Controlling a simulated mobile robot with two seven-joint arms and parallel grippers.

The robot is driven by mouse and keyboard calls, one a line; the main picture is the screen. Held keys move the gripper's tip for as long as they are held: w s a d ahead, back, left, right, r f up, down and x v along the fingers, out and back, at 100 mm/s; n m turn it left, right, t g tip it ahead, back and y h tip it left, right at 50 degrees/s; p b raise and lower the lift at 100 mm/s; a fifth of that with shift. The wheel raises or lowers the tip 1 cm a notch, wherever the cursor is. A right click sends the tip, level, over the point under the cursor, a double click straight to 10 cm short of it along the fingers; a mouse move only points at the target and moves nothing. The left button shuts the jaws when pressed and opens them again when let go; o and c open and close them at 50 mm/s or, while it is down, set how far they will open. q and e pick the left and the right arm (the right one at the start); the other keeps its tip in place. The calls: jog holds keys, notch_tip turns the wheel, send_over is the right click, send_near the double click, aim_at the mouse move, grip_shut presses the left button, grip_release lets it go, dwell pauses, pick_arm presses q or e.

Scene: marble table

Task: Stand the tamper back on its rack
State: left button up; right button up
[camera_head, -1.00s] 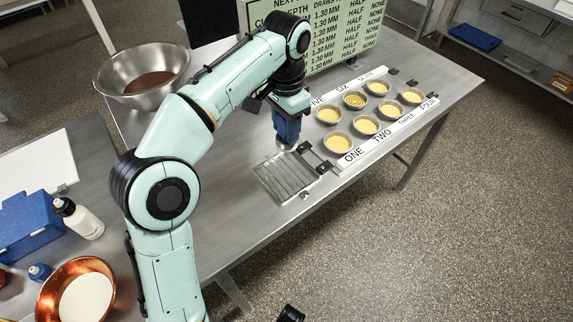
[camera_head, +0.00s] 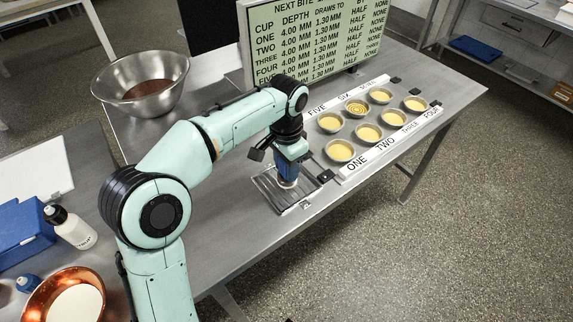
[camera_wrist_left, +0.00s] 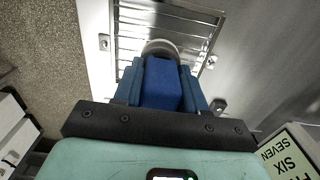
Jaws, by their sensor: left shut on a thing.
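My left gripper (camera_head: 289,166) is shut on the tamper (camera_head: 287,183), whose round metallic foot shows below the blue fingers. The tamper looks upright, with its foot over the slatted metal rack (camera_head: 270,196). I cannot tell whether the foot touches the slats. In the left wrist view the gripper (camera_wrist_left: 160,85) covers most of the tamper, and its grey round foot (camera_wrist_left: 160,46) shows against the rack (camera_wrist_left: 185,20). My right gripper is not in view.
Cups of yellow filling (camera_head: 340,150) stand right of the rack on a numbered board (camera_head: 400,138). A sign (camera_head: 315,40) stands behind. A steel bowl (camera_head: 140,85) is at the back left; a white bottle (camera_head: 72,228) and copper bowl (camera_head: 40,305) are front left. Table in front of the rack is clear.

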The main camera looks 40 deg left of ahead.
pick_arm(q)
jog(key=shift+f, duration=0.1)
jog(key=o, duration=1.2)
jog(key=shift+f, duration=0.1)
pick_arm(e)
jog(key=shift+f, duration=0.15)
pick_arm(q)
jog(key=shift+f+b, duration=0.1)
jog(key=shift+b, duration=0.35)
notch_tip(320, 180, up, 14)
jog(key=p, duration=0.5)
jog(key=shift+s+a+f, duration=0.2)
jog(key=shift+a, duration=0.05)
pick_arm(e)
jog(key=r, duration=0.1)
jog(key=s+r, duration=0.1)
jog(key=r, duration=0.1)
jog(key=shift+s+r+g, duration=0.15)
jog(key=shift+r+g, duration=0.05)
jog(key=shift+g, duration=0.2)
